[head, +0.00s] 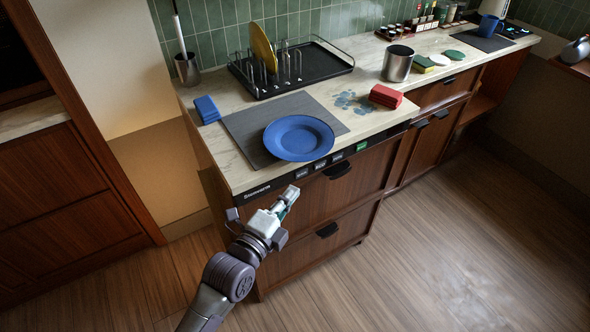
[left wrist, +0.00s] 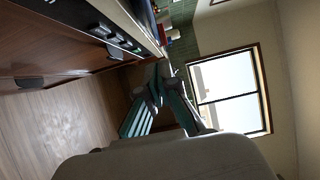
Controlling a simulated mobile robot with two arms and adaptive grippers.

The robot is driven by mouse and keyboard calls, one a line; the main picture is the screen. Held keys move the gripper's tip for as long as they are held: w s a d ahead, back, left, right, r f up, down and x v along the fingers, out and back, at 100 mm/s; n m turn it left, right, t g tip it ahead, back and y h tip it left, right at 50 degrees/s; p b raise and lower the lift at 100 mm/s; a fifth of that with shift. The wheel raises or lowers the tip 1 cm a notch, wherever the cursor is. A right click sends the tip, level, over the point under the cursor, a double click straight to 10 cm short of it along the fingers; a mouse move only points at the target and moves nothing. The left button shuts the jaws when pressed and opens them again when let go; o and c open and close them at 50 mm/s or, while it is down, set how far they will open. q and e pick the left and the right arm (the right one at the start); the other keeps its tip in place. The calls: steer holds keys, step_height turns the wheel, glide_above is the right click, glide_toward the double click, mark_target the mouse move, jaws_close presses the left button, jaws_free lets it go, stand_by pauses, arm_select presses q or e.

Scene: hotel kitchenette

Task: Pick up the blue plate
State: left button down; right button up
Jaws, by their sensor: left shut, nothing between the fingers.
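The blue plate (head: 299,138) lies flat on a dark grey mat (head: 252,126) near the counter's front edge in the head view. My left gripper (head: 290,194) is in front of the drawers, lower in the picture than the plate and apart from it. Its fingers are shut with nothing between them. The left wrist view shows the fingers (left wrist: 154,98) close up, with the counter front behind them. The plate cannot be clearly made out in that view. My right gripper is not in view.
A blue sponge-like block (head: 207,109) lies left of the mat, and red blocks (head: 386,96) lie right of it. A black dish rack (head: 318,62) holding a yellow plate (head: 263,46) and a metal pot (head: 398,63) stand behind. The floor (head: 440,245) at right is clear.

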mark_target(298, 161)
arm_select(q)
steer(key=x, duration=0.2)
steer(key=a+x, duration=0.1)
steer(key=x, duration=0.1)
steer(key=p+x, duration=0.1)
steer(key=x, duration=0.2)
steer(key=shift+w+a, duration=0.25)
steer(key=shift+w, duration=0.05)
steer(key=shift+w+a, duration=0.2)
steer(key=shift+w, duration=0.2)
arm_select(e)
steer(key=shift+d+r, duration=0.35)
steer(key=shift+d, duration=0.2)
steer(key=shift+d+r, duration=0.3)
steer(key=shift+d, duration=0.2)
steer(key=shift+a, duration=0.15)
arm_select(q)
steer(key=shift+w+a, duration=0.1)
steer(key=shift+w, duration=0.25)
steer(key=shift+w+a, duration=0.25)
steer(key=shift+w, duration=0.45)
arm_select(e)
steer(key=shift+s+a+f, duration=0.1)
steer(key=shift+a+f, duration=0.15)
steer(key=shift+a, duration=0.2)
arm_select(q)
steer(key=shift+s, duration=0.1)
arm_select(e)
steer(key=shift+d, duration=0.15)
